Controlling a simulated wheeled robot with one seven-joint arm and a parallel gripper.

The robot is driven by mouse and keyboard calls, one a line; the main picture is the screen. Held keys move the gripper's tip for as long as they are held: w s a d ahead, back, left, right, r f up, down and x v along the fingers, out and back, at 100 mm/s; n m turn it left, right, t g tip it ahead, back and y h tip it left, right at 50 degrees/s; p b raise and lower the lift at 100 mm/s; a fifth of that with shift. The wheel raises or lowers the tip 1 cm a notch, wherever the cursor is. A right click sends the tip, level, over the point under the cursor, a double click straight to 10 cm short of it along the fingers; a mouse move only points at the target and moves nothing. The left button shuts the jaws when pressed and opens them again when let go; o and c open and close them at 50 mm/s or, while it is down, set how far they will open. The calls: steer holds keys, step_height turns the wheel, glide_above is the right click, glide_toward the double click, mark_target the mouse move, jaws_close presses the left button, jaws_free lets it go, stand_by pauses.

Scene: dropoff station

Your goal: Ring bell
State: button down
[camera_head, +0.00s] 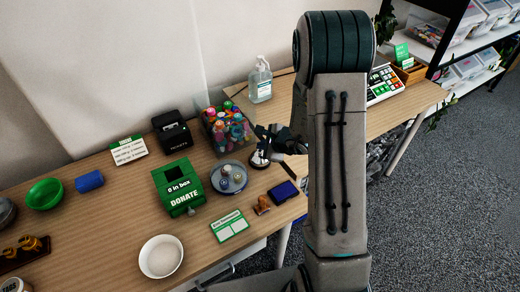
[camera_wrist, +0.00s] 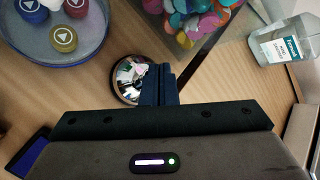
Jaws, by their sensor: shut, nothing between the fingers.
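The bell (camera_head: 259,159) is a small shiny silver dome on a dark base. It stands on the wooden table in the middle of the head view, right of the round grey tray. In the wrist view the bell (camera_wrist: 127,80) lies just left of my fingers, which cover its right edge. My gripper (camera_head: 270,136) is at the bell, with its dark fingers pressed together and empty. In the wrist view my gripper (camera_wrist: 160,80) overlaps the bell's right side. I cannot tell whether the fingertips touch it.
The round tray (camera_head: 216,187) with several buttons is left of the bell. A clear bin of colourful items (camera_head: 228,133) stands behind. A green donation box (camera_head: 176,185), blue ink pad (camera_head: 283,192) and sanitizer bottle (camera_head: 260,82) are nearby. Bare table (camera_head: 115,205) shows at left.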

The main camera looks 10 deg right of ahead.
steer(key=shift+r, duration=0.5)
steer(key=shift+r+p, duration=1.45)
steer(key=shift+r, duration=1.05)
steer(key=s+a+r+n+g+y, duration=0.1)
steer(key=s+a+r+n+g, duration=0.1)
steer(key=s+a+r+n, duration=0.35)
steer(key=s+a+r+n+g+y, duration=0.1)
steer(key=s+a+r+n+g, duration=0.15)
steer(key=s+r+n, duration=0.5)
steer(key=s+d+r+n+h, duration=0.2)
steer(key=s+d+n+h, duration=0.1)
steer(key=s, duration=0.4)
steer(key=s+d+r+n+h, duration=0.2)
steer(key=s+d+n+h, duration=0.1)
steer(key=s, duration=0.4)
steer(key=shift+d+r+n+h, duration=0.3)
steer(key=shift+d+n, duration=0.3)
steer(key=shift+n, duration=0.4)
